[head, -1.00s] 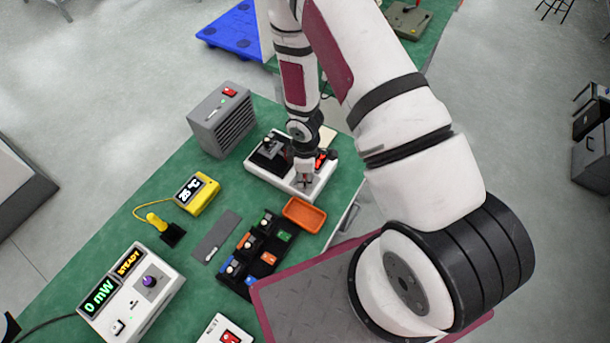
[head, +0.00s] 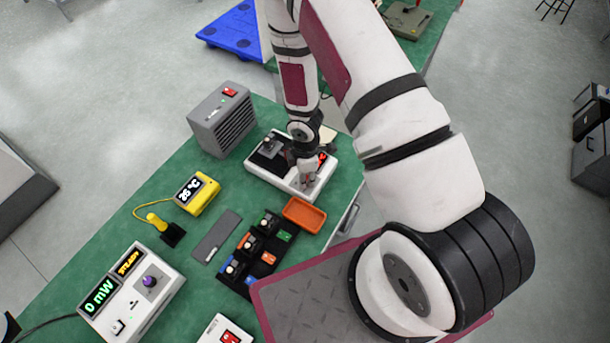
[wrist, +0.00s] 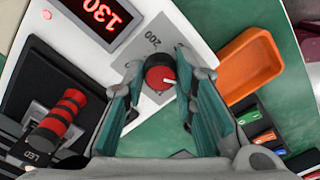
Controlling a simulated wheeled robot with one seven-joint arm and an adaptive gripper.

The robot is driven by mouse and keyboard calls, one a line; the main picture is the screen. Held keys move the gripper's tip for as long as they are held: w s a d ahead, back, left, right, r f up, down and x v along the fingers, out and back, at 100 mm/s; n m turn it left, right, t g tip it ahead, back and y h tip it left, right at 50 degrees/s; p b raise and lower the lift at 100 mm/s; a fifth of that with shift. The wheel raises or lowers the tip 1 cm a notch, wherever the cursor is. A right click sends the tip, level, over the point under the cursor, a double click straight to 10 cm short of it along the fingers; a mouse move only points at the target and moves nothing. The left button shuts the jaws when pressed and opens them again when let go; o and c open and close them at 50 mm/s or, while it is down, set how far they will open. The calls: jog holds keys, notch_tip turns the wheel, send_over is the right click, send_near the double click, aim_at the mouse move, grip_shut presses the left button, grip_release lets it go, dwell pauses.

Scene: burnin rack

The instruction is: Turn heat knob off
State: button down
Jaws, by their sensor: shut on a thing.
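The heat knob (wrist: 160,76) is a round red-topped knob with a white pointer line, on a grey scale plate marked 200, on the white burn-in unit (head: 255,178). In the wrist view the pointer aims right and slightly up. My gripper (wrist: 160,84) is shut on the knob, its teal-padded fingers on either side of it. In the head view my gripper (head: 305,180) is over the unit's front right part and hides the knob. The unit's red display (wrist: 97,12) reads 130. A red-and-black striped handle (wrist: 62,118) stands on the unit's black block.
An orange tray (head: 304,213) lies close beside the unit. A black rack (head: 262,262) with several coloured modules is near it. A grey fan heater (head: 221,120) stands behind left, and a yellow thermometer (head: 197,193) reads about 26 °C.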

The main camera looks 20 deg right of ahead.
jog(key=c, duration=1.3)
grip_release()
notch_tip(320, 180, up, 12)
